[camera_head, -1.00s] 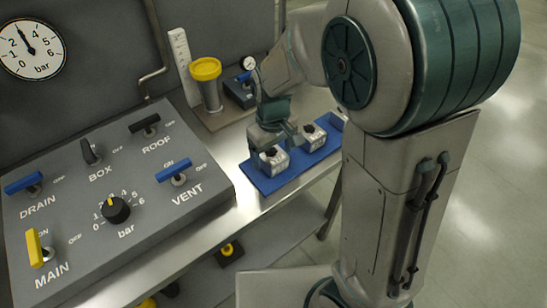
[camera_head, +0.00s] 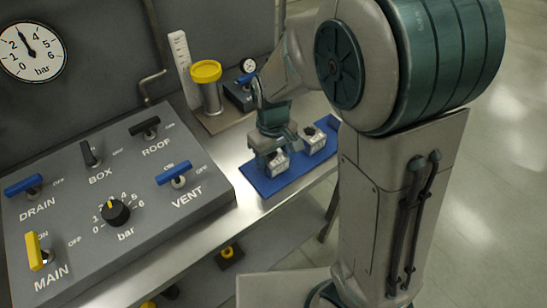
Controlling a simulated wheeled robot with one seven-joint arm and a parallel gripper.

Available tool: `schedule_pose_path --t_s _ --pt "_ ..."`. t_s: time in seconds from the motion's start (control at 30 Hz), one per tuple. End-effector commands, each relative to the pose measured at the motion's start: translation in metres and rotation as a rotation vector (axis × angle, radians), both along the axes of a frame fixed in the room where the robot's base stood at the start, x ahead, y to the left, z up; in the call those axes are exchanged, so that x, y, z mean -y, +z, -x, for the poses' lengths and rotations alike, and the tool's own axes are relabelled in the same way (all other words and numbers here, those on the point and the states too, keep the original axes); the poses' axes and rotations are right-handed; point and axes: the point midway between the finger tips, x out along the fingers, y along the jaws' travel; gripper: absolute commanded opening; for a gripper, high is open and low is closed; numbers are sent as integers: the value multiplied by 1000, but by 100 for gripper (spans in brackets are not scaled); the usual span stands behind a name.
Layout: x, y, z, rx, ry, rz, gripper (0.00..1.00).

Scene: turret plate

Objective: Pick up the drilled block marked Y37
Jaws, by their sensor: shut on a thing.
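Two small light-grey drilled blocks with dark tops are at the blue tray (camera_head: 270,189). My gripper (camera_head: 277,155) points down at the left block (camera_head: 278,166) and is shut on it, with the fingers covering part of the block. The right block (camera_head: 314,139) sits on the tray, just right of the gripper and apart from it. The markings on both blocks are too small to read, so I cannot tell which is Y37. I cannot tell whether the held block touches the tray.
A yellow-topped cylinder (camera_head: 207,88) and a small gauge unit (camera_head: 243,88) stand behind the tray. The control panel (camera_head: 145,205) with levers fills the left. The metal bench's front edge runs close to the tray.

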Motion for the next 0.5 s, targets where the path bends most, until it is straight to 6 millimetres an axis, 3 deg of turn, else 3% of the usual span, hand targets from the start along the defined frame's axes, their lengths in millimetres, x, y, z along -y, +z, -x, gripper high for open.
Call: schedule_pose_path --t_s 0.23,0.5 --pt "0 37 -1 8 0 -4 19" --pt "30 65 38 6 -2 -3 19"
